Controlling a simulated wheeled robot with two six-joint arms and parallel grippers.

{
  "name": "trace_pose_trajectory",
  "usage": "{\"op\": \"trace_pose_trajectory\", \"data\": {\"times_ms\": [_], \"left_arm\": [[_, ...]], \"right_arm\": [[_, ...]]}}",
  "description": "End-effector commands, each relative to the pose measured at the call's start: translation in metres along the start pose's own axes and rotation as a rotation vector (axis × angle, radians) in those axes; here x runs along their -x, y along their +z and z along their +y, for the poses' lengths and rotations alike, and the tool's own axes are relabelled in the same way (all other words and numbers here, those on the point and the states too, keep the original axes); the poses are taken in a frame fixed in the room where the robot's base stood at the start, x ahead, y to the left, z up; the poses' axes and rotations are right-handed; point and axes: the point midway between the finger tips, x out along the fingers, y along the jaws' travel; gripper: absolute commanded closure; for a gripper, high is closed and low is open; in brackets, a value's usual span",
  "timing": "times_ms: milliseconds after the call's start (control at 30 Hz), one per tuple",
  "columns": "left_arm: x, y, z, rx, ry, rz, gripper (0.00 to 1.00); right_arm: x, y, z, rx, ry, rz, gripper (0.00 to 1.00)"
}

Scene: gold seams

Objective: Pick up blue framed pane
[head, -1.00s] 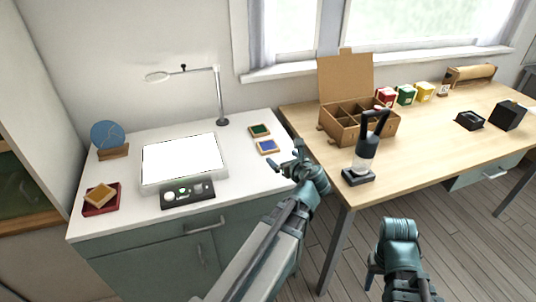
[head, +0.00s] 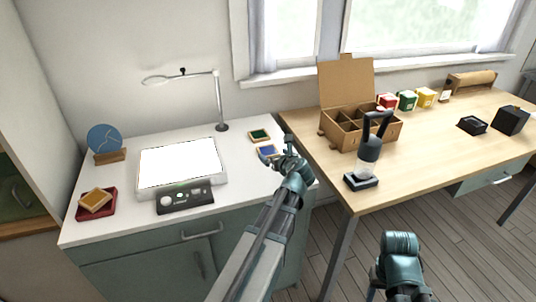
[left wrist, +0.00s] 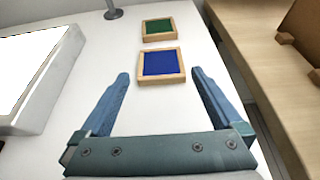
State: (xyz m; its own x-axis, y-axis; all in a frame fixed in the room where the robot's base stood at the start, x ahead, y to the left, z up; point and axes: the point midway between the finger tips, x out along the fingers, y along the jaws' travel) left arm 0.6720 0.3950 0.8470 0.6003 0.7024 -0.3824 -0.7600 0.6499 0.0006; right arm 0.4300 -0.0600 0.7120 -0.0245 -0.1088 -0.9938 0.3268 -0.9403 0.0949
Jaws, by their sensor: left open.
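The blue framed pane (head: 266,151) lies flat on the white cabinet top, to the right of the light panel. It has a blue centre and a light wooden frame, and it shows whole in the left wrist view (left wrist: 161,65). In the head view my left gripper (head: 284,163) partly covers it. My left gripper also shows in the left wrist view (left wrist: 160,88), open and empty, with the pane just beyond and between its fingertips. My right arm shows at the bottom right of the head view, but its fingers are not clear.
A green framed pane (head: 259,135) lies just behind the blue one. The light panel (head: 220,184) and lamp stand (head: 222,126) are to the left. A red tray (head: 82,212) holds an amber framed pane (head: 95,199). The wooden table (head: 440,145) with a cardboard box (head: 350,140) is at the right.

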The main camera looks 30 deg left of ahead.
Motion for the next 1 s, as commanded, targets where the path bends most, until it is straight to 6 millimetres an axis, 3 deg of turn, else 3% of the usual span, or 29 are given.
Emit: {"op": "trace_pose_trajectory", "data": {"times_ms": [167, 467, 700, 1000], "left_arm": [[-0.01, -0.003, -0.001, 0.001, 0.001, 0.0, 0.0], [-0.051, -0.006, -0.002, 0.002, 0.002, 0.001, 0.0], [-0.052, -0.005, -0.001, 0.001, 0.001, 0.0, 0.0], [-0.051, -0.005, -0.001, 0.001, 0.001, 0.0, 0.52]], "right_arm": [[-0.006, 0.0, -0.001, 0.0, 0.0, 0.0, 0.5], [-0.025, -0.002, -0.002, 0.0, 0.0, 0.0, 0.5], [-0.024, -0.001, -0.002, 0.0, 0.0, 0.0, 0.5], [-0.024, -0.001, -0.002, 0.0, 0.0, 0.0, 0.5]]}}
